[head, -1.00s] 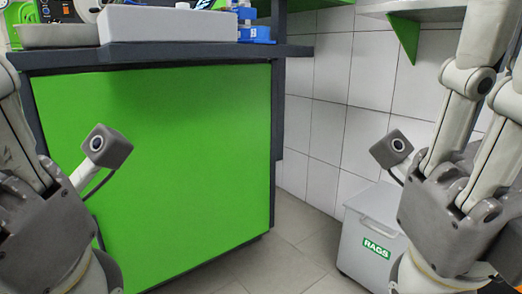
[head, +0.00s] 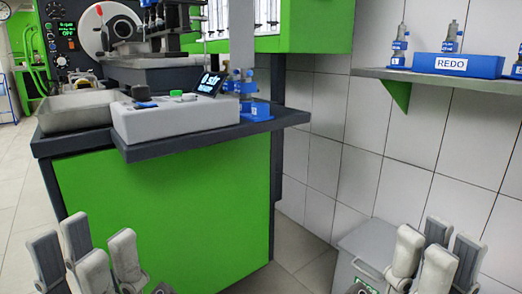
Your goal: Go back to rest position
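My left gripper (head: 86,250) is at the bottom left of the head view, its grey fingers pointing up in front of the bench's green side. Its fingers stand apart with nothing between them. My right gripper (head: 436,250) is at the bottom right, also fingers up, in front of the tiled wall and the grey bin. Its fingers are apart and empty. Both grippers are clear of the bench and shelf in the picture. The lower parts of both are cut off by the frame edge.
The green bench (head: 165,220) has a dark top holding a grey tray (head: 78,110), a light-grey box (head: 175,118), a small display (head: 208,84) and a blue stand (head: 256,109). A wall shelf (head: 440,80) carries a blue REDO bin (head: 458,66). A grey bin (head: 375,240) stands below.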

